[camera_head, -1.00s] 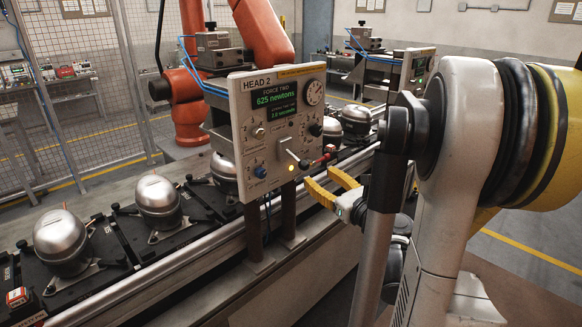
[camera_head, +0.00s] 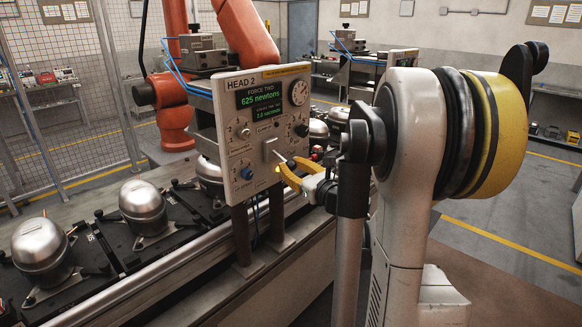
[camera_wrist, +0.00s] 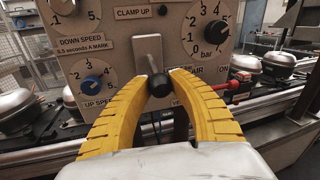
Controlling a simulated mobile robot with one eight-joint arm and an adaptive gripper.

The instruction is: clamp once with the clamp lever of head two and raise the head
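The head two panel (camera_head: 262,105) stands upright on two dark posts, labelled HEAD 2, with a display reading "625 newtons" and "2.0 seconds". Its clamp lever (camera_head: 277,154) sticks out from a light plate low on the panel. In the wrist view the lever's black knob (camera_wrist: 158,86) is between the tips of my gripper (camera_wrist: 158,77), under the CLAMP UP label (camera_wrist: 133,12). My gripper (camera_head: 290,168) has two curved yellow fingers, spread apart on either side of the knob. I cannot tell whether either finger touches it.
A red-knobbed lever (camera_wrist: 226,84) is close right of my right finger. A blue knob (camera_wrist: 91,83) is left of my left finger. Silver compressors (camera_head: 142,204) stand on black pallets along the conveyor. An orange robot arm (camera_head: 245,30) is behind the panel.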

